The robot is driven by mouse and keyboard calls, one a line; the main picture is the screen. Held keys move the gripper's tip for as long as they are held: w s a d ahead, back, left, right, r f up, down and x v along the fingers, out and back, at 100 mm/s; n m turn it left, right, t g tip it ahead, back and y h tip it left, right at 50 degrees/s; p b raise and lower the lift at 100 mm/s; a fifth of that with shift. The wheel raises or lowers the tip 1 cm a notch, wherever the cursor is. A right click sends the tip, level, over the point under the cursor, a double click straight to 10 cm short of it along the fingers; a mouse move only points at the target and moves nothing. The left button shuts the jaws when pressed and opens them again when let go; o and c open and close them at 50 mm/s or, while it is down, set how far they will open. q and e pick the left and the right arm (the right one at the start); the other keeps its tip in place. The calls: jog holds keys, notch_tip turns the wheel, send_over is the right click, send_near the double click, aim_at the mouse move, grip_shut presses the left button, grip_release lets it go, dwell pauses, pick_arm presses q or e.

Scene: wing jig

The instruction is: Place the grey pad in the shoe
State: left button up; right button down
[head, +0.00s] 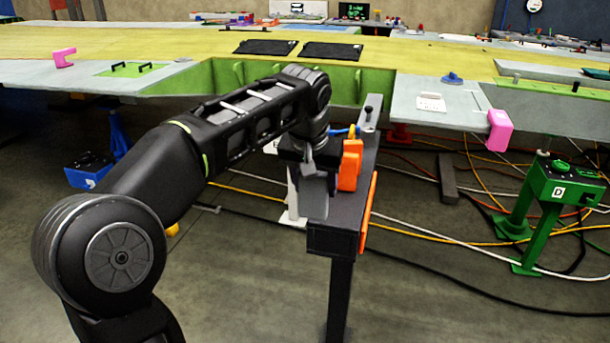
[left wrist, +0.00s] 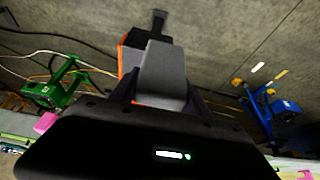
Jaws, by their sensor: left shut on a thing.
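My left gripper (head: 306,168) is shut on the grey pad (left wrist: 163,72), a grey block between the two dark fingers in the left wrist view. In the head view the grey pad (head: 313,196) hangs below the gripper, in front of the near left side of a black stand (head: 336,238). The stand has an orange block and an orange side strip. I cannot tell whether the pad touches the stand. No shoe can be told apart with certainty. My right gripper is not in view.
A long yellow and green wing jig (head: 180,45) with grey ends lies beyond the stand. A green pedestal (head: 558,190) marked D stands at the right. Cables cross the floor. A blue stand (head: 92,170) is at the left.

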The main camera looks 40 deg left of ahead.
pick_arm(q)
jog(key=w+d+f+m+h, duration=0.1)
jog(key=d+f+m, duration=0.3)
jog(key=d+f, duration=1.2)
notch_tip(320, 180, down, 2)
jog(key=shift+d+h, duration=0.25)
jog(key=shift+h, duration=0.05)
jog(key=shift+f, duration=0.1)
